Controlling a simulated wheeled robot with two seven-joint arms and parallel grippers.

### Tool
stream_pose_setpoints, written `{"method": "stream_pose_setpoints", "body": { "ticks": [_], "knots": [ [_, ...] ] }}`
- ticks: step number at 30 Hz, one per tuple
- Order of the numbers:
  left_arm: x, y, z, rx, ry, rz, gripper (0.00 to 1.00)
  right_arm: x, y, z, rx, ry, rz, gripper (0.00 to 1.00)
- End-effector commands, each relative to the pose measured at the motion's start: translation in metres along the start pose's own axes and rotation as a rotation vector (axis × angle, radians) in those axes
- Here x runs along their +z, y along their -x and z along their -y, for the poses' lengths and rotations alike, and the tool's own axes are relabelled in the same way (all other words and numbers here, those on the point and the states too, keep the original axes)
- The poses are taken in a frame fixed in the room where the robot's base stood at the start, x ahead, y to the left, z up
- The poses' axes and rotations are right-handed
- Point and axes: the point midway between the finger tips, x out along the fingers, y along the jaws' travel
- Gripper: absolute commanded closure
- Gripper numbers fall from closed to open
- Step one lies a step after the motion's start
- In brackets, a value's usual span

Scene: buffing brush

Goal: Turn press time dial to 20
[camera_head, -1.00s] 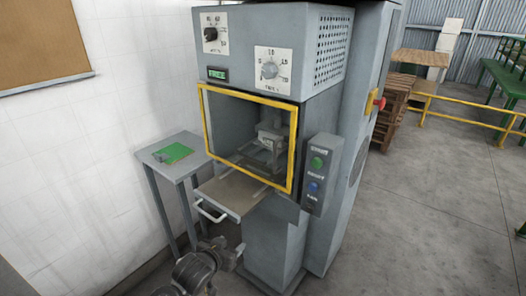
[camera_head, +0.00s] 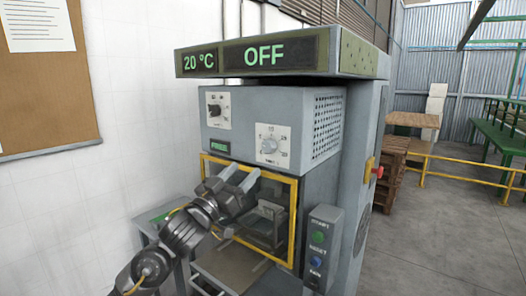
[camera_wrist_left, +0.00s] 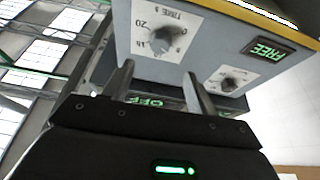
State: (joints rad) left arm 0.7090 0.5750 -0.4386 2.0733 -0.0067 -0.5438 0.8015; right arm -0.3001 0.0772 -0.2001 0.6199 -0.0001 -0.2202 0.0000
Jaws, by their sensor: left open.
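The press time dial (camera_head: 270,145) is a pale round knob on a white plate, on the right of the machine's upper front panel. In the left wrist view the same dial (camera_wrist_left: 167,40) shows tilted, with "TIME S", 20 and 15 legible; its exact setting is unclear. My left gripper (camera_head: 242,174) is open and empty, in front of the yellow-framed window and just below the dial in the head view. In the wrist view its two fingers (camera_wrist_left: 158,74) point towards the dial's plate, apart from the knob. My right gripper is not in view.
A second, dark dial (camera_head: 214,110) sits up and left of the time dial. A green "FREE" display (camera_head: 219,147) is below it. The top display (camera_head: 250,55) reads 20 °C and OFF. A button box (camera_head: 320,245) stands right of the yellow window frame (camera_head: 293,215).

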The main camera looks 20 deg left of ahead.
Motion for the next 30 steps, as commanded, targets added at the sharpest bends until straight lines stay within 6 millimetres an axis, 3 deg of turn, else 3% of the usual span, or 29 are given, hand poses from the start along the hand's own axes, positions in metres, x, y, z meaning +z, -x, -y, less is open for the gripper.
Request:
{"method": "stream_pose_setpoints", "body": {
  "ticks": [15,21,30],
  "knots": [
    [-0.003,-0.087,0.000,-0.002,-0.001,0.002,0.43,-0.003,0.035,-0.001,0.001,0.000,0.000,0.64],
    [-0.001,-0.102,0.000,-0.002,-0.001,0.001,0.43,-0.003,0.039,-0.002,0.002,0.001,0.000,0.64],
    [0.000,-0.103,0.000,-0.001,-0.001,0.001,0.43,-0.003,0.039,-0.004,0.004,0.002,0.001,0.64]
  ]
}}
